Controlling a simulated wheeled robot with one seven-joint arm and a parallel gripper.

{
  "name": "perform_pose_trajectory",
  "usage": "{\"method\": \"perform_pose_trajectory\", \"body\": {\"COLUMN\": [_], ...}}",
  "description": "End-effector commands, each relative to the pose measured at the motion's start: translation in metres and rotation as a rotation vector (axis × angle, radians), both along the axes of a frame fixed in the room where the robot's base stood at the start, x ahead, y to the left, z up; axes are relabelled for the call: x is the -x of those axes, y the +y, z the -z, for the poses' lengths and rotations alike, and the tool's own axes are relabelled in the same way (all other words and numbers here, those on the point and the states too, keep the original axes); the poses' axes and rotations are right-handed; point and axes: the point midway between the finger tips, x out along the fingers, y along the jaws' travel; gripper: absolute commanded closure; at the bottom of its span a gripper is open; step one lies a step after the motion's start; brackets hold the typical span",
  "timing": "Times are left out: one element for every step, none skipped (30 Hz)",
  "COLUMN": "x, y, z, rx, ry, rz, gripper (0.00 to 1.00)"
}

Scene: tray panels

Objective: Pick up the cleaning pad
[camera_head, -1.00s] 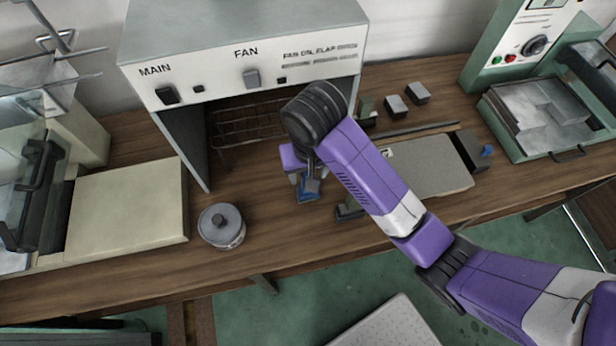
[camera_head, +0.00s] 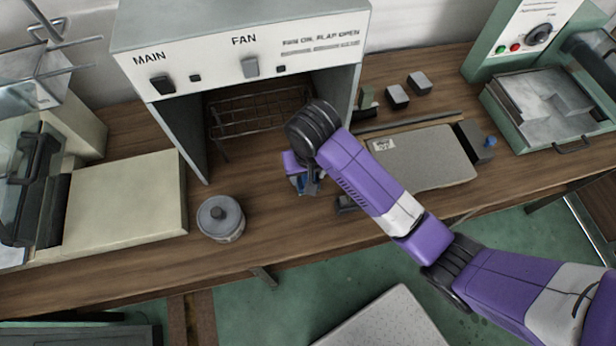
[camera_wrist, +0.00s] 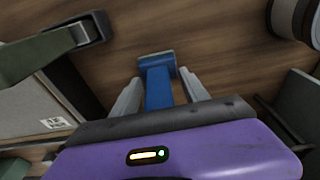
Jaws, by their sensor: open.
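A blue piece, which I take to be the cleaning pad (camera_wrist: 158,88), lies on the wooden bench. In the wrist view it has a narrow stem and a wider far end. My gripper (camera_wrist: 159,78) is open, with one grey finger on each side of the blue piece. I cannot tell whether either finger touches it. In the head view my gripper (camera_head: 303,183) points down at the bench in front of the fan cabinet, and it mostly hides the blue piece.
The fan cabinet (camera_head: 245,65) stands behind, with a wire rack (camera_head: 250,118) inside. A round lidded tin (camera_head: 220,218) stands to the left. A grey flat plate with a label (camera_head: 430,160) and a dark clamp-like part lie to the right. The bench between tin and gripper is clear.

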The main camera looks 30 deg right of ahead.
Motion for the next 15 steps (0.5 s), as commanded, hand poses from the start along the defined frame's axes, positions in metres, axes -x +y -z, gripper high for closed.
{"method": "perform_pose_trajectory", "body": {"x": [0.0000,-0.0001,-0.0001,-0.0001,-0.0001,-0.0001,-0.0001,0.0000,0.0000,0.0000,0.0000,0.0000,0.0000,-0.0001,-0.0001], "y": [0.0000,0.0000,0.0000,0.0000,0.0000,0.0000,0.0000,0.0000,0.0000,0.0000,0.0000,0.0000,0.0000,-0.0001,-0.0001], "z": [-0.0001,-0.0001,-0.0002,-0.0002,-0.0003,-0.0003,-0.0003,-0.0004,-0.0004,-0.0004,-0.0004,-0.0005,-0.0005,-0.0006,-0.0006], "rx": [0.000,0.000,0.000,0.000,0.000,0.000,0.000,0.000,0.000,0.000,0.000,0.000,0.000,0.000,0.000], "ry": [0.000,0.000,0.000,0.000,0.000,0.000,0.000,0.000,0.000,0.000,0.000,0.000,0.000,-0.001,-0.001], "rz": [0.000,0.000,0.000,0.000,0.000,0.000,0.000,0.000,0.000,0.000,0.000,0.000,0.000,0.000,0.000], "gripper": [0.47,0.47,0.47,0.51,0.57,0.65,0.71,0.77,0.85,0.90,0.96,1.00,1.00,1.00,1.00]}}
